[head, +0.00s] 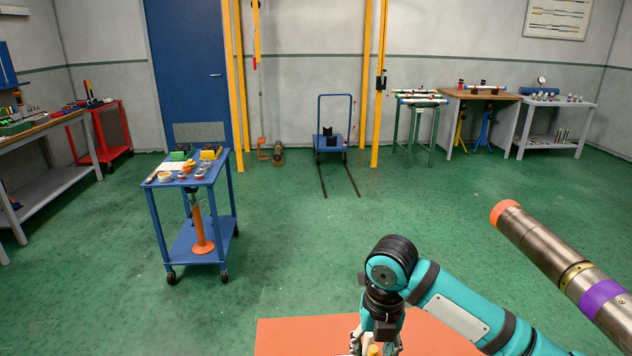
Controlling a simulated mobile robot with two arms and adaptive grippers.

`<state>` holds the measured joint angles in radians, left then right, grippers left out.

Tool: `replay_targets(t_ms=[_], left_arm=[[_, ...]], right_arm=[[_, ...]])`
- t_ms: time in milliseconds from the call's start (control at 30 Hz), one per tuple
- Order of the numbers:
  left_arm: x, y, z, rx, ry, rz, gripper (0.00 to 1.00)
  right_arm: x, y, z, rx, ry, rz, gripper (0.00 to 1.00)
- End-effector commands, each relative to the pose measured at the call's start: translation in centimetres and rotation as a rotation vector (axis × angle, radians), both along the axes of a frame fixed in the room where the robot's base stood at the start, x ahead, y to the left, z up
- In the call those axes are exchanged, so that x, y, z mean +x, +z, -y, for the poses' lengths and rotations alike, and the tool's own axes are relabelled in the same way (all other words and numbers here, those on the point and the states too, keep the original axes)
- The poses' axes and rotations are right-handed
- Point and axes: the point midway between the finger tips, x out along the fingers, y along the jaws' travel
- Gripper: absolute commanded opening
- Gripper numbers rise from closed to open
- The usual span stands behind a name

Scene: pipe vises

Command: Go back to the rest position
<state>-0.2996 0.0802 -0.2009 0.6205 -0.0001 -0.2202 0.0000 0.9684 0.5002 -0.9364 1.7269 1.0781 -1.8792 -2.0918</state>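My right arm comes in from the lower right, teal with black joints. Its gripper (376,345) points down at the bottom edge of the head view, over an orange surface (300,337). A small yellowish thing (374,350) shows between its fingers. The fingertips are cut off by the frame, so I cannot tell whether they are closed on it. My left gripper is not in view. A thick metal pipe (545,246) with an orange end, a brass ring and a purple band slants in from the right edge, above my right arm. What supports the pipe is out of view.
A blue wheeled cart (157,215) with small parts stands left of centre. A blue trolley (330,142) stands by yellow posts (376,90) at the back. Workbenches (478,94) line the back right, and a bench (50,180) the left. The green floor between is clear.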

Motion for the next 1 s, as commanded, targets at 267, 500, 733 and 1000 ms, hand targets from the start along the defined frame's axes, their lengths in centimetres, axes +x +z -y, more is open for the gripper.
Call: replay_targets(t_ms=[267,500,733,1000], left_arm=[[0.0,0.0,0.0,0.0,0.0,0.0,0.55],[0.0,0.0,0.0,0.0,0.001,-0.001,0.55],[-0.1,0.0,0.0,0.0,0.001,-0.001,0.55],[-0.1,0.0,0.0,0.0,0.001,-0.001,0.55]], right_arm=[[-7.5,-7.8,-5.7,0.259,-0.738,-0.036,0.44],[-13.5,-11.2,-4.1,0.429,-1.625,-0.134,0.44],[-17.6,-12.8,0.4,0.464,-2.2,-0.146,0.44],[-21.9,-13.6,5.2,0.465,-2.645,-0.089,0.44]])
